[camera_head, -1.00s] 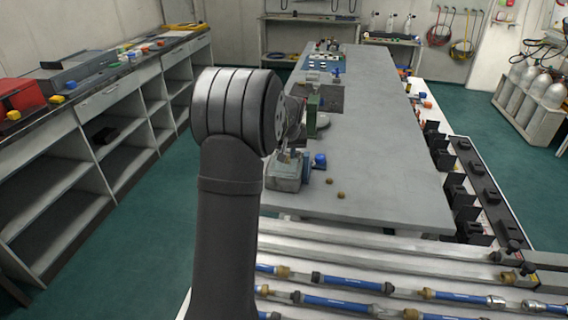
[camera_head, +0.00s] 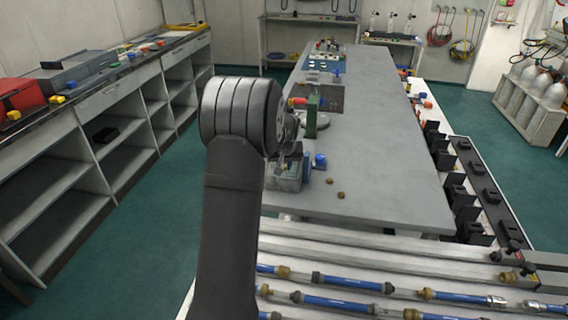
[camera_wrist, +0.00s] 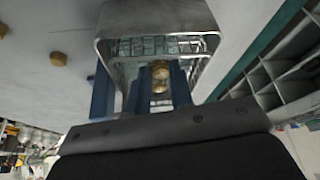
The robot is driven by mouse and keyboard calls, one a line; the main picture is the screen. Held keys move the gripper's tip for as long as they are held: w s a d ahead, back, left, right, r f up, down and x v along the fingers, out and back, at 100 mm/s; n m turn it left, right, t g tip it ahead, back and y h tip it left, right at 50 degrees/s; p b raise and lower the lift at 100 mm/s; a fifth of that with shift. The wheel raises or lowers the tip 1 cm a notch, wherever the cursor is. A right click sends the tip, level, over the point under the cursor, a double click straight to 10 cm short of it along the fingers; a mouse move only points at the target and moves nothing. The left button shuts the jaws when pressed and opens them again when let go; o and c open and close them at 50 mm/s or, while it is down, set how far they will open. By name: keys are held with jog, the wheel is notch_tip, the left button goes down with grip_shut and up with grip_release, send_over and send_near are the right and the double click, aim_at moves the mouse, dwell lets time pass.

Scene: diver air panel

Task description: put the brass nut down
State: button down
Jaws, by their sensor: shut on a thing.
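The brass nut (camera_wrist: 160,73) is between the blue fingers of my gripper (camera_wrist: 157,82) in the wrist view. The gripper is shut on it. The nut is over or inside a small grey wire-sided basket (camera_wrist: 150,20), whose rim surrounds it in that view; whether it touches the bottom I cannot tell. In the head view the basket (camera_head: 284,184) stands at the near left edge of the grey bench, and my arm partly hides it and the gripper.
Two small brass pieces (camera_head: 330,181) (camera_head: 341,195) lie on the bench (camera_head: 385,150) right of the basket. A blue knob-like thing (camera_head: 320,160) is close to the basket. A green stand (camera_head: 312,118) is behind. The bench's right side is clear.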

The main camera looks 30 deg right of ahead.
jog(key=shift+f, duration=0.3)
jog(key=c, duration=1.3)
grip_release()
jog(key=shift+r, duration=0.1)
jog(key=shift+r, duration=0.3)
jog(key=v, duration=1.2)
jog(key=shift+r, duration=0.25)
jog(key=shift+f, duration=0.1)
